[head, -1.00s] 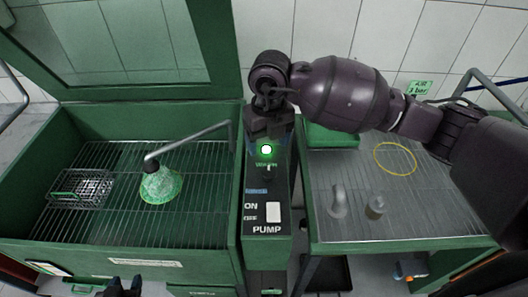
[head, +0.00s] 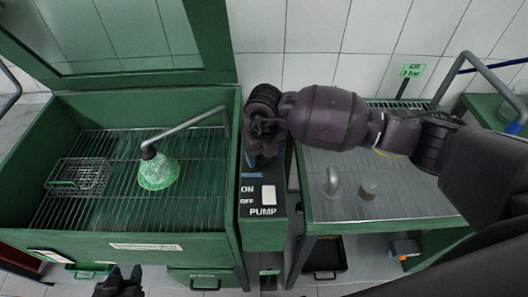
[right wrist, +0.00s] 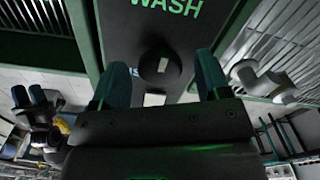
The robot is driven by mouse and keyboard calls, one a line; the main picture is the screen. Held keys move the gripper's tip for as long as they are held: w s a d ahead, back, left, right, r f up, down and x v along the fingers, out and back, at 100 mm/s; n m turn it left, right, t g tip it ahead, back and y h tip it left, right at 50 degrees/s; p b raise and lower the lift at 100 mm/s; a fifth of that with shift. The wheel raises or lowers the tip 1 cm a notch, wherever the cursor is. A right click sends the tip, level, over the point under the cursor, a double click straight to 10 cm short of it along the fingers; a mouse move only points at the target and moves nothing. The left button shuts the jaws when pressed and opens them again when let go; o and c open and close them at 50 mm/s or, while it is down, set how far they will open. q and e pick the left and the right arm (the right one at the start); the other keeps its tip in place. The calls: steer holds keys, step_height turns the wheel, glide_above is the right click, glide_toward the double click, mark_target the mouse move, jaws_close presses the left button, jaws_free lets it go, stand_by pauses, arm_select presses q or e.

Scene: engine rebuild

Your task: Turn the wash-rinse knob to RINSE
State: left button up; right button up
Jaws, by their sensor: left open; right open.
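The wash-rinse knob (right wrist: 160,65) is a dark round knob on the black control panel (right wrist: 125,30). In the right wrist view it lies between the two fingers of my right gripper (right wrist: 155,82), which is open; I cannot tell whether they touch it. A green lit WASH label (right wrist: 165,5) shows beyond the knob. In the head view my right gripper (head: 256,160) is over the upper part of the panel and hides the knob and lamp. My left gripper (head: 125,273) is open at the bottom edge, in front of the wash basin, away from the panel.
The white pump switch (head: 268,195) sits below my right gripper on the panel. The green wash basin (head: 75,232) to the left holds a wire basket (head: 80,174) and a green-lit cone under a spout (head: 158,172). A grated bench (head: 400,205) with small metal parts stands right.

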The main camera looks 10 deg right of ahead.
steer(key=c, duration=0.9)
